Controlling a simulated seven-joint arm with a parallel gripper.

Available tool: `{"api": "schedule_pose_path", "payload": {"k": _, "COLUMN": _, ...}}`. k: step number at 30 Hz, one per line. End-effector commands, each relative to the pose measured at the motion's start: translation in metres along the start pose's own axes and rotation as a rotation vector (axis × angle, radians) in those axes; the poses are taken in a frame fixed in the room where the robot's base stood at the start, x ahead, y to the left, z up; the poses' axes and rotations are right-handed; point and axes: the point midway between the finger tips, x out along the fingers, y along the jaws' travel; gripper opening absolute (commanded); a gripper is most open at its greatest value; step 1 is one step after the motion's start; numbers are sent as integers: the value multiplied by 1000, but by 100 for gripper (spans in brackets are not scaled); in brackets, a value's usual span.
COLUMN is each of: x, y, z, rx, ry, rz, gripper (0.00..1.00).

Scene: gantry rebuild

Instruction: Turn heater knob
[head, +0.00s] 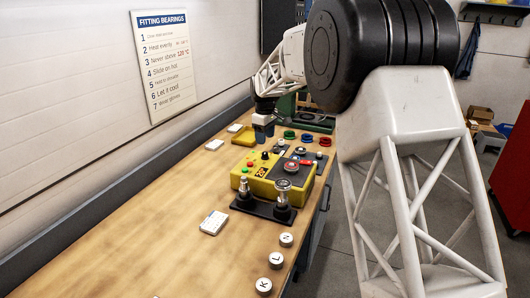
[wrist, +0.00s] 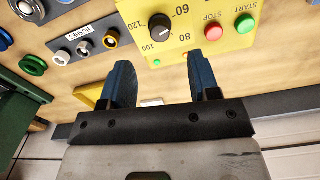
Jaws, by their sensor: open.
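The heater is a yellow box (head: 262,187) on the bench in the head view. Its yellow panel (wrist: 180,45) fills the top middle of the wrist view. The black heater knob (wrist: 158,24) has a white pointer line and stands among the marks 60, 80 and 100. A red STOP button (wrist: 213,32) and a green START button (wrist: 244,23) sit right of it. My gripper (wrist: 164,64) is open and empty, its blue fingers apart from the knob, which shows beyond the gap between them. In the head view my gripper (head: 263,131) hangs just behind the box.
A BUSHES tray (wrist: 70,48) with rings lies left of the heater in the wrist view. A green fixture (wrist: 22,100) stands at far left. The left bench is mostly clear beside the wall.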

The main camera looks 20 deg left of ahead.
Motion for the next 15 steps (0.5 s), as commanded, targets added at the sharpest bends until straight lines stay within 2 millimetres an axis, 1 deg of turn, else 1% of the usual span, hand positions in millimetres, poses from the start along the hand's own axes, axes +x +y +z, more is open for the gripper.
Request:
{"api": "schedule_pose_path", "payload": {"k": 12, "x": 48, "y": 0, "z": 0, "rx": 0, "ry": -1, "rz": -1, "gripper": 56}}
{"api": "schedule_pose_path", "payload": {"k": 15, "x": 57, "y": 0, "z": 0, "rx": 0, "ry": -1, "rz": -1, "gripper": 56}}
